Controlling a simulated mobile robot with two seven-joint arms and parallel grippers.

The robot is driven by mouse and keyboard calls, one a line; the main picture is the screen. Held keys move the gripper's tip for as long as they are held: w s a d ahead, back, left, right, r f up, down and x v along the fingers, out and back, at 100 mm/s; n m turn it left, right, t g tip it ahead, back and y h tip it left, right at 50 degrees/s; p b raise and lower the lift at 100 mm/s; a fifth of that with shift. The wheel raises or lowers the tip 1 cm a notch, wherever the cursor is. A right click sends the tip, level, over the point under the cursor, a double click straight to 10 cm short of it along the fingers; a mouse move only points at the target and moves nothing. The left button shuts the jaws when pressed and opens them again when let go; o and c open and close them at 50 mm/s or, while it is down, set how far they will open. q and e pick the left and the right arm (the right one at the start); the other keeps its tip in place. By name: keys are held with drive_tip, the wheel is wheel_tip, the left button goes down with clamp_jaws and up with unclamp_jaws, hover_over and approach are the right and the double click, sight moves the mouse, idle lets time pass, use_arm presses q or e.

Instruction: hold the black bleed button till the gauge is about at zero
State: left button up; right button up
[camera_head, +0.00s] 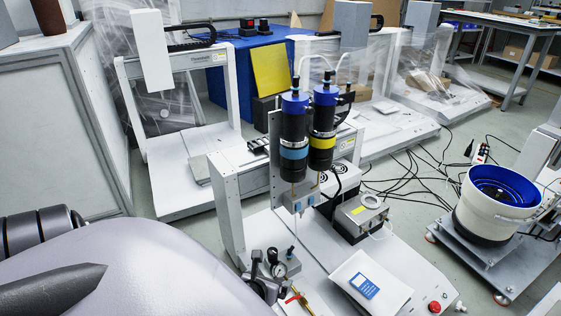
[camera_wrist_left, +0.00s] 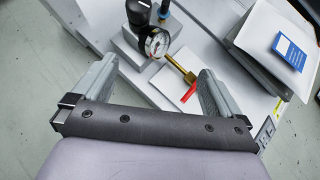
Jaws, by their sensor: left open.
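The round white-faced gauge (camera_wrist_left: 156,43) sits on a grey block on the machine base; it also shows in the head view (camera_head: 279,270). Its needle is too small to read. A black knob (camera_wrist_left: 138,13) stands beside it; I cannot tell whether this is the bleed button. A brass fitting (camera_wrist_left: 178,68) with a red lever (camera_wrist_left: 189,91) lies to the right of the gauge. My left gripper (camera_wrist_left: 156,69) is open and empty, its fingers apart on either side of the gauge and brass fitting in the wrist view. In the head view the left gripper (camera_head: 264,287) is partly hidden by my arm.
A blue-lined bowl feeder (camera_head: 500,192) stands further right. Cables (camera_head: 410,165) lie on the floor.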

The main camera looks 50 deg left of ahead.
use_arm(q)
drive_tip(key=p+v, duration=0.8)
drive_tip(key=v, duration=0.2)
use_arm(e)
drive_tip(key=shift+w+a+r+m+g, duration=0.1)
drive_tip(key=shift+w+a+m+g, duration=0.05)
drive_tip(key=shift+a+m+g, duration=0.4)
drive_tip(key=shift+w+a+r+m+g, duration=0.1)
drive_tip(key=shift+a+m+g, duration=0.2)
drive_tip(key=shift+g, duration=0.35)
use_arm(q)
drive_tip(key=shift+f, duration=0.15)
